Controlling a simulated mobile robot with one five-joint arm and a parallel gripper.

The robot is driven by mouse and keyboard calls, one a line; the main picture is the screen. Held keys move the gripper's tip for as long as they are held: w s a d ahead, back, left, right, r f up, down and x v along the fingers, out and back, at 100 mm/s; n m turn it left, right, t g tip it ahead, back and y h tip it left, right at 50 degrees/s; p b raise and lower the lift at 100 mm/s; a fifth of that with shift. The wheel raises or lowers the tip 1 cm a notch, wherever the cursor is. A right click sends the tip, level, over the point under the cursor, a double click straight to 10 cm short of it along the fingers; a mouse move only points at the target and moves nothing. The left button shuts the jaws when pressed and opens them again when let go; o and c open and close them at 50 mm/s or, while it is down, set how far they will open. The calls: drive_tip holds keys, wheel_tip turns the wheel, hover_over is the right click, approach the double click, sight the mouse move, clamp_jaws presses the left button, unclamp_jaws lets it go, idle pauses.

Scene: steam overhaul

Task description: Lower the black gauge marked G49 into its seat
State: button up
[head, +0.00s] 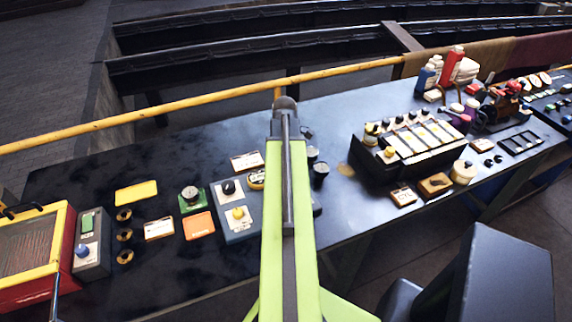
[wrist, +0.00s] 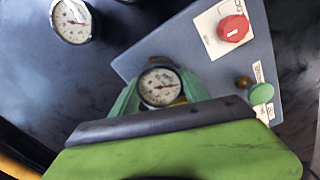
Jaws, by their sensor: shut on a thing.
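In the wrist view, my gripper (wrist: 160,80) has its two green fingers closed on either side of a round gauge (wrist: 160,88). The gauge has a white dial, a red needle and a dark rim. I cannot read a G49 mark on it. It appears beside or over the edge of a grey-blue panel (wrist: 205,75); I cannot tell its height. The seat is not identifiable and may be hidden beneath the gauge or gripper. In the head view, my arm hides the gripper's fingers and the held gauge.
A second white-dial gauge (wrist: 72,20) stands at upper left of the wrist view. The panel carries a red knob (wrist: 232,28); a green knob (wrist: 262,93) is nearby. On the dark bench (head: 330,225), a grey box (head: 238,232) with knobs is left of my arm, a black rack (head: 372,165) right.

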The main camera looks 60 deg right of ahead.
drive_tip(key=shift+f, duration=0.1)
drive_tip(key=o, duration=2)
drive_tip(key=shift+c, duration=0.2)
wheel_tip(320, 180, up, 7)
drive_tip(key=p, duration=0.6)
drive_tip(key=shift+w+f+p, duration=0.1)
drive_tip(key=shift+p, duration=0.3)
drive_tip(key=shift+f, duration=0.1)
